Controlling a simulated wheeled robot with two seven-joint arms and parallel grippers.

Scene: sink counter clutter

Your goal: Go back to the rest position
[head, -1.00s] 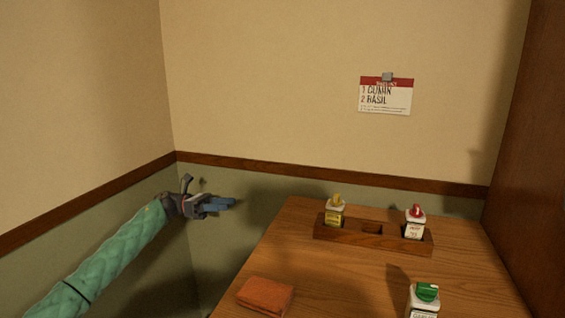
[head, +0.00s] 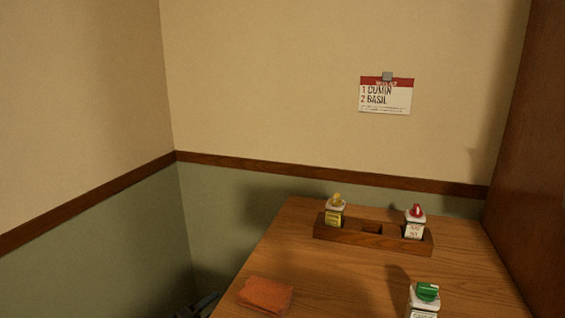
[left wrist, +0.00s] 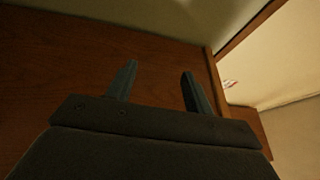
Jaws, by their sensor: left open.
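My left gripper (left wrist: 160,68) is open, its two fingers apart with nothing between them in the left wrist view. A brown wooden surface lies beyond the fingers there. In the head view only a small dark part, likely of this gripper, shows at the bottom edge, left of the table. My right gripper is in neither view.
A card (head: 386,97) hangs on the wall.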

